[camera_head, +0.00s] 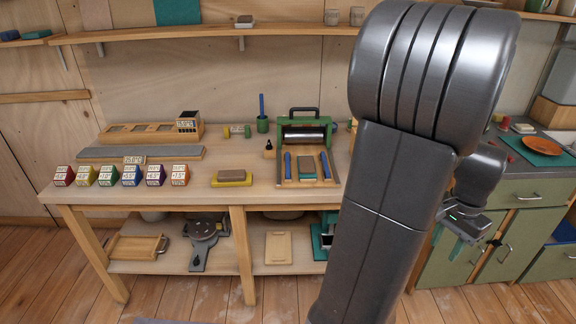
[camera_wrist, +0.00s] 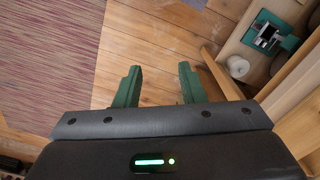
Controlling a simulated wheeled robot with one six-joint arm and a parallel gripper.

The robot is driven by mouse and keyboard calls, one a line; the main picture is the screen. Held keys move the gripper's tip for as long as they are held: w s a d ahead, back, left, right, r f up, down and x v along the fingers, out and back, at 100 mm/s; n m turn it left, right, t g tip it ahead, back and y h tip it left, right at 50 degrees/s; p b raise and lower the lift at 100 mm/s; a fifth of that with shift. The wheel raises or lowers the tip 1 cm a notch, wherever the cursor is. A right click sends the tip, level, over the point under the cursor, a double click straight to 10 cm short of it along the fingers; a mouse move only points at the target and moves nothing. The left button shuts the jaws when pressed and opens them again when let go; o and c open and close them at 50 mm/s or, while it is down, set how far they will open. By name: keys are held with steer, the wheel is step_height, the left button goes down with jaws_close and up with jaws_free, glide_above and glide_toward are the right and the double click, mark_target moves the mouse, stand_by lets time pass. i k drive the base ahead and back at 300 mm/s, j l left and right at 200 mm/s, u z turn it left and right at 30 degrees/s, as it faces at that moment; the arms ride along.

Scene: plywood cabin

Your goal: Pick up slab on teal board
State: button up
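A small brown slab (camera_head: 306,164) with a teal edge below it lies on the workbench, between two blue-handled tools in front of the green roller press. The teal part looks like a board under the slab, but it is small in the picture. Another brown slab (camera_head: 232,174) lies on a yellow board (camera_head: 236,183) to the left. My gripper (camera_head: 447,244) hangs at the right, below bench-top level and well away from both slabs. In the wrist view my gripper (camera_wrist: 160,82) is open, with nothing between its green fingers; neither slab shows there.
The green roller press (camera_head: 306,125) stands behind the slab. Several coloured blocks (camera_head: 122,175) line the bench's left front. An orange plate (camera_head: 542,145) sits on a teal mat on the right counter. Below my gripper are wooden floor (camera_wrist: 160,45) and a striped rug (camera_wrist: 50,50).

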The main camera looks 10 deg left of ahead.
mark_target(305, 164)
steer(key=i+u, duration=0.1)
steer(key=u, duration=0.3)
steer(key=i+l+u, duration=0.1)
steer(key=u, duration=0.35)
steer(key=i+l+u, duration=0.1)
steer(key=u, duration=0.3)
steer(key=i+l+u, duration=0.1)
steer(key=u, duration=0.35)
steer(key=i+l+u, duration=0.15)
steer(key=l, duration=0.35)
steer(key=i+l+u, duration=0.1)
steer(key=l, duration=0.45)
steer(key=i+l+u, duration=0.15)
steer(key=l, duration=0.35)
steer(key=k, duration=0.05)
